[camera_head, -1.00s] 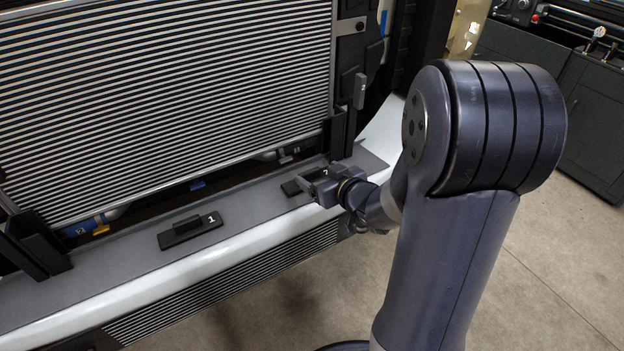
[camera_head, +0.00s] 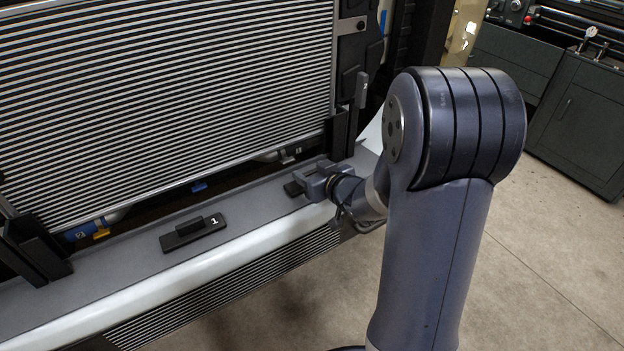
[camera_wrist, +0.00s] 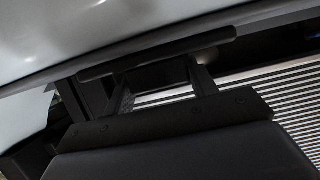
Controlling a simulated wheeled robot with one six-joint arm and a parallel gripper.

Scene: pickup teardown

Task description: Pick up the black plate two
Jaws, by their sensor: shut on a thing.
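The black plate two (camera_head: 293,188) shows only as a dark end at the tip of my gripper (camera_head: 312,180), over the right part of the grey sill. Its number is hidden behind the gripper. In the wrist view the plate (camera_wrist: 160,54) is a long dark bar seen nearly edge-on across the fingertips of my gripper (camera_wrist: 160,75). The two fingers are shut on it, seemingly by its raised handle. I cannot tell whether the plate touches the sill or hangs just above it.
A black plate marked 1 (camera_head: 193,233) lies on the sill (camera_head: 130,262) to the left. The slatted radiator (camera_head: 160,90) stands behind the sill. A dark upright bracket (camera_head: 340,135) is close behind my gripper. Open floor (camera_head: 530,270) lies at the right.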

